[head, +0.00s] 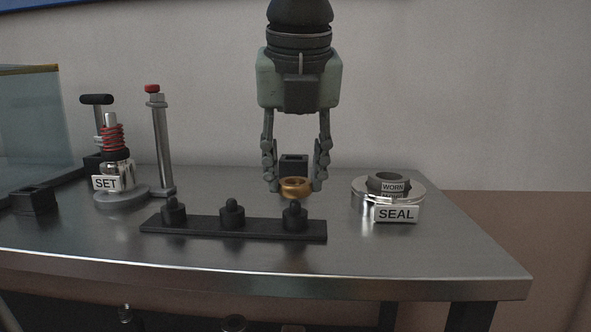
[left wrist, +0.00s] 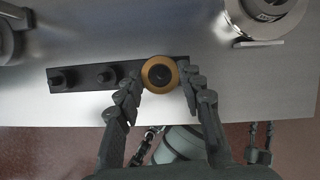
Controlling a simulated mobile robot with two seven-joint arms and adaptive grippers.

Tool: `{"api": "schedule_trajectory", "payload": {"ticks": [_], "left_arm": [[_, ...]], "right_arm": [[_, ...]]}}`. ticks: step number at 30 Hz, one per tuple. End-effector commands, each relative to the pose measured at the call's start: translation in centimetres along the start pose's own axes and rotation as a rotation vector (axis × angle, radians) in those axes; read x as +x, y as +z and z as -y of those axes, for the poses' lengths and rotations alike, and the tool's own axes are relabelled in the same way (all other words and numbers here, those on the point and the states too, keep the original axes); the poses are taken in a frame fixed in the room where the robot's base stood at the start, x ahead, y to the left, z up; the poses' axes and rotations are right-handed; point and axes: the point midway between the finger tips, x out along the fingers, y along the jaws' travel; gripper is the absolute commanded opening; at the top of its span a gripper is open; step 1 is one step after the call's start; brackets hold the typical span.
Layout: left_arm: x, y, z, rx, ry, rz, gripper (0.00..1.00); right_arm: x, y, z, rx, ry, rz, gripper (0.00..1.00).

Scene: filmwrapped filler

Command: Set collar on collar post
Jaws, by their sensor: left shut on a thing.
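My left gripper (head: 294,187) hangs fingers down over the table. It is shut on a brass-coloured ring, the collar (head: 296,188), with a fingertip on each side. The collar is level, directly above or just behind the right-hand post (head: 295,215) of a black three-post rack (head: 264,236). In the left wrist view the collar (left wrist: 159,73) lies at the rack's right end, with a dark centre. Whether the post tip is inside the ring is hard to tell. What looks like my right gripper (left wrist: 260,130) shows small beyond the table's front edge, its fingers apart and empty.
A spring device labelled SET (head: 107,184) and a red-topped upright post (head: 160,145) stand at left. A metal round holder labelled SEAL (head: 397,214) stands at right. A small black block (head: 294,164) is behind the collar. The front of the table is clear.

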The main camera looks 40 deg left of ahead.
Motion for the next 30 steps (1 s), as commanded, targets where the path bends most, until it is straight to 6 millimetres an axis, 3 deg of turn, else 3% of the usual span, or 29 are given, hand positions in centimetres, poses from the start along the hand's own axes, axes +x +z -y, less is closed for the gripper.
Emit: {"api": "schedule_trajectory", "payload": {"ticks": [30], "left_arm": [[0.04, -0.01, 0.0, 0.0, 0.0, 0.001, 0.06]], "right_arm": [[0.34, 0.73, 0.05, 0.0, 0.0, 0.001, 0.4]]}}
